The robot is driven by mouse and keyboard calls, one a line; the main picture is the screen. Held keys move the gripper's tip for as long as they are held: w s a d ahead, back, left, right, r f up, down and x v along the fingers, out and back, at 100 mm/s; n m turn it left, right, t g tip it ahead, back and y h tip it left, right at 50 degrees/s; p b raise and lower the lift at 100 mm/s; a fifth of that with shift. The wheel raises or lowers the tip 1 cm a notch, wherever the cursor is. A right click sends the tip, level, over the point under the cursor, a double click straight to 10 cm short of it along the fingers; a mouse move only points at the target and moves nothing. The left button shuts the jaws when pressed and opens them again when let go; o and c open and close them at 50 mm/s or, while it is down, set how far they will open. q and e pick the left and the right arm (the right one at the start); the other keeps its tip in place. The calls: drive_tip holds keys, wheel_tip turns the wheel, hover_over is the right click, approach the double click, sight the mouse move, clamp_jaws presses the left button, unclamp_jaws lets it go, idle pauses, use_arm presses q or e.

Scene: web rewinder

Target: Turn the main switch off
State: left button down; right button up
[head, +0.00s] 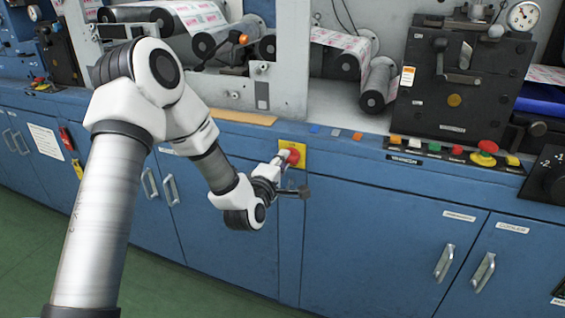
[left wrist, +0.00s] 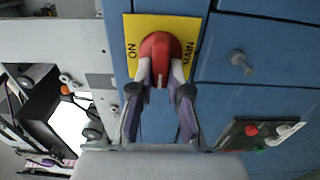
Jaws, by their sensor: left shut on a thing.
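The main switch is a red rotary knob (head: 292,155) on a yellow plate (head: 300,145) at the top of the blue cabinet front, in the middle of the head view. In the left wrist view the red knob (left wrist: 160,52) sits on the yellow plate (left wrist: 133,38), with the printed word ON to its left and MAIN to its right. My left gripper (left wrist: 161,84) is shut on the knob, one finger on each side. A small white mark shows on the knob's end. The fingers hide part of the knob and the plate's lower middle.
A control strip with a red button (head: 458,150) and a larger red mushroom button (head: 488,147) lies to the right of the switch. Cabinet handles (head: 444,262) stick out at lower right. A grey knob (left wrist: 240,62) projects near the switch. The green floor (head: 200,300) is clear.

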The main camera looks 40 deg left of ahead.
use_arm(q)
drive_tip(key=c, duration=1.1)
unclamp_jaws()
drive_tip(key=v, duration=0.7)
drive_tip(key=shift+s, duration=0.25)
